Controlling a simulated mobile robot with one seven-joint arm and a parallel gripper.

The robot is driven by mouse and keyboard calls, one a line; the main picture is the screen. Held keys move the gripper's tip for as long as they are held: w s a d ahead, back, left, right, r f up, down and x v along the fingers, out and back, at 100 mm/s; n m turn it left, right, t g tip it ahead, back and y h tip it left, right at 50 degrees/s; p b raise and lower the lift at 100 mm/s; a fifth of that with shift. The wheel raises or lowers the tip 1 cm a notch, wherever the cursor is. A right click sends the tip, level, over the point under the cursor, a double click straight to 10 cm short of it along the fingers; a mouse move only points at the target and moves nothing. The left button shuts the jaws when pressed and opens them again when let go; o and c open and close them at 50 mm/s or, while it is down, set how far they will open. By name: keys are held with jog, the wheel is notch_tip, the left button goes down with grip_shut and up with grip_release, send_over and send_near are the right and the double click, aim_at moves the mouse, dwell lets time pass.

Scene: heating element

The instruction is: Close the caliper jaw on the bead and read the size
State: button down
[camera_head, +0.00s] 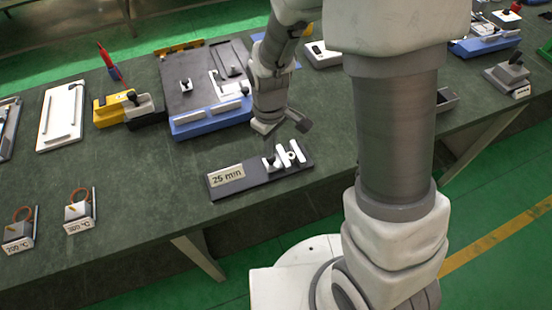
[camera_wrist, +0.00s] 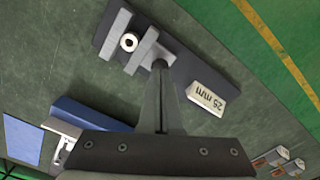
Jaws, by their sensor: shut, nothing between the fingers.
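The caliper is a dark board (camera_head: 258,178) lying on the bench, with white jaws standing at its right end. It also shows in the wrist view (camera_wrist: 195,68). The fixed jaw (camera_wrist: 116,33) and the sliding jaw (camera_wrist: 143,52) stand on either side of a small white ring-shaped bead (camera_wrist: 129,42). I cannot tell whether both jaws touch it. A label reading "25 mm" (camera_head: 227,175) stands at the board's left end. My gripper (camera_wrist: 161,72) is shut and empty, its tips beside the sliding jaw's outer side in the wrist view; contact is unclear. In the head view its tips are hard to make out.
A blue-edged tray (camera_head: 210,119) with tools lies behind the caliper. A yellow and black tool (camera_head: 123,108) and a white panel (camera_head: 60,117) stand to its left. Two small labelled blocks (camera_head: 79,216) (camera_head: 18,236) sit at the front left. Bench between is clear.

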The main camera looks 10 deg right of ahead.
jog(key=shift+f+b, duration=0.45)
jog(key=shift+f, duration=0.2)
jog(key=shift+d, duration=0.25)
dwell(0.9)
jog(key=shift+r, duration=0.1)
jog(key=shift+r+p, duration=2.6)
jog(key=shift+r, duration=0.85)
jog(key=shift+w+r, duration=0.1)
notch_tip(320, 180, up, 8)
jog(key=f+m+t, duration=0.1)
jog(key=m, duration=0.1)
send_over(284, 161)
jog(key=s+d+r+m+t, duration=0.2)
jog(key=s+d+r+m, duration=0.1)
jog(key=s+r, duration=0.3)
jog(key=s+d+r+m+t, duration=0.2)
jog(key=s+d+r+m, duration=0.2)
jog(key=r, duration=0.5)
jog(key=shift+s+d+r+t, duration=0.2)
jog(key=shift+s+r+t, duration=0.1)
jog(key=shift+s, duration=0.55)
